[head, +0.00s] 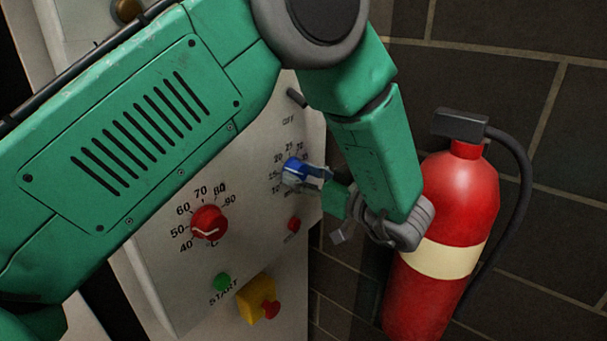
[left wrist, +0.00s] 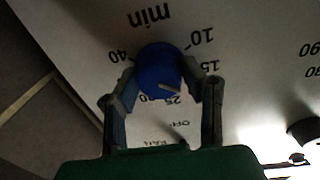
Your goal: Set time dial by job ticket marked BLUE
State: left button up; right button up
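The blue time dial (head: 294,171) is on the right part of the pale control panel, inside a ring of minute numbers. In the left wrist view the dial (left wrist: 158,68) sits between my left gripper's fingers (left wrist: 160,82), one on each side, seemingly touching it. Its light pointer line aims to the lower right, near 25 and the part hidden by a finger. The labels 10, 15, 25, 40 and "min" show. In the head view my left gripper (head: 318,178) reaches the dial from the right. No job ticket shows. My right gripper is out of view.
A red temperature dial (head: 209,223), green START button (head: 222,281), red button (head: 293,224) and yellow-backed red button (head: 270,309) share the panel (head: 165,285). A dark switch (head: 297,97) is above, by OFF. A red fire extinguisher (head: 460,200) stands close behind my left wrist.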

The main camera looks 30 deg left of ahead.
pick_arm(q)
jog(key=shift+r+p, duration=0.1)
jog(key=shift+p, duration=0.25)
jog(key=shift+c, duration=0.5)
jog(key=m+p, duration=0.2)
jog(key=p, duration=0.1)
jog(key=shift+r, duration=0.15)
jog(key=shift+m, duration=0.4)
jog(key=o, duration=1.2)
jog(key=shift+c, duration=0.2)
jog(key=shift+w+f, duration=0.15)
jog(key=shift+f, duration=0.1)
jog(key=shift+r, duration=0.1)
